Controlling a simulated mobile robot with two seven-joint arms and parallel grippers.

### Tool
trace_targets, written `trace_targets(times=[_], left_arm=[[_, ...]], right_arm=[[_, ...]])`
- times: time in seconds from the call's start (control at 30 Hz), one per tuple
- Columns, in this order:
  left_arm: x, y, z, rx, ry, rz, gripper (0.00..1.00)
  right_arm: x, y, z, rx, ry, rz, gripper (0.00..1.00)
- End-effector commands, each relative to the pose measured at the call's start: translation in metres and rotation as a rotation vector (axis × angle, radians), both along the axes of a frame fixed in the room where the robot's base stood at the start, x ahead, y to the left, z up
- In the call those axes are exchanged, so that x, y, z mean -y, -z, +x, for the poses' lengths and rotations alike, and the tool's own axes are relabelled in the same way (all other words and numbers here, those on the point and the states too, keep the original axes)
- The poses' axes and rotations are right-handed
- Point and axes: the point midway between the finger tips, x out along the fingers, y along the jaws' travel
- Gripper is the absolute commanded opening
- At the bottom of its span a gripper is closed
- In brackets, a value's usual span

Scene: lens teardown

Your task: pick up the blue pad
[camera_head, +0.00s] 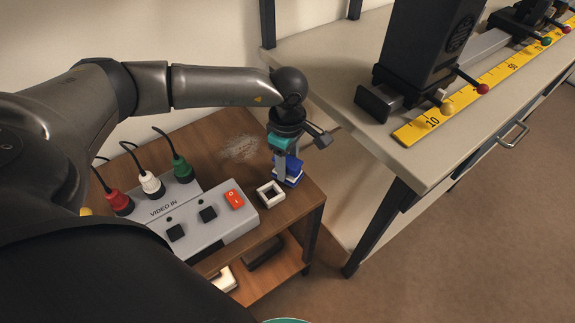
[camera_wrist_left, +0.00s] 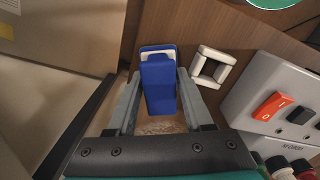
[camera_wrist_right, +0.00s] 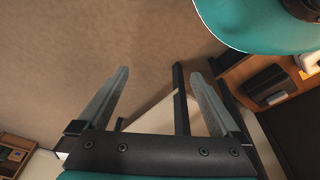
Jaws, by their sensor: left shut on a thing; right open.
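The blue pad (camera_head: 293,166) is at the right end of the brown wooden shelf top, beside a small white square frame (camera_head: 270,194). In the left wrist view the pad (camera_wrist_left: 159,88) stands between the two fingers, with a white piece (camera_wrist_left: 157,49) showing at its far end. My left gripper (camera_head: 286,168) reaches down from above and is shut on the pad. I cannot tell whether the pad is clear of the surface under it. My right gripper (camera_wrist_right: 158,78) is open and empty, over the brown floor, and does not show clearly in the head view.
A grey VIDEO IN box (camera_head: 185,222) with a red switch (camera_head: 234,199) and red, white and green plugs stands left of the white frame. A bench (camera_head: 345,75) with a yellow ruler (camera_head: 480,92) is at right. Dark and white items lie on the lower shelf.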

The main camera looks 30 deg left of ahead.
Motion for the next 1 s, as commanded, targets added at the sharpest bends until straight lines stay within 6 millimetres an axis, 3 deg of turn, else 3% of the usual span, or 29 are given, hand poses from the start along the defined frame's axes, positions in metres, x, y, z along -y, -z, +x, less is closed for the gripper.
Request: trace_targets(times=[0.27, 0.47, 1.0], left_arm=[[0.0, -0.01, 0.001, 0.001, -0.001, 0.0, 0.0], [0.0, -0.032, 0.0, 0.002, -0.001, 0.0, 0.0], [0.0, -0.142, 0.001, 0.004, 0.0, -0.001, 0.0]], right_arm=[[0.001, 0.003, -0.004, -0.006, 0.0, -0.001, 1.0], [0.008, 0.02, -0.008, -0.009, -0.002, -0.011, 1.0], [0.042, 0.068, -0.05, -0.014, -0.008, -0.045, 1.0]])
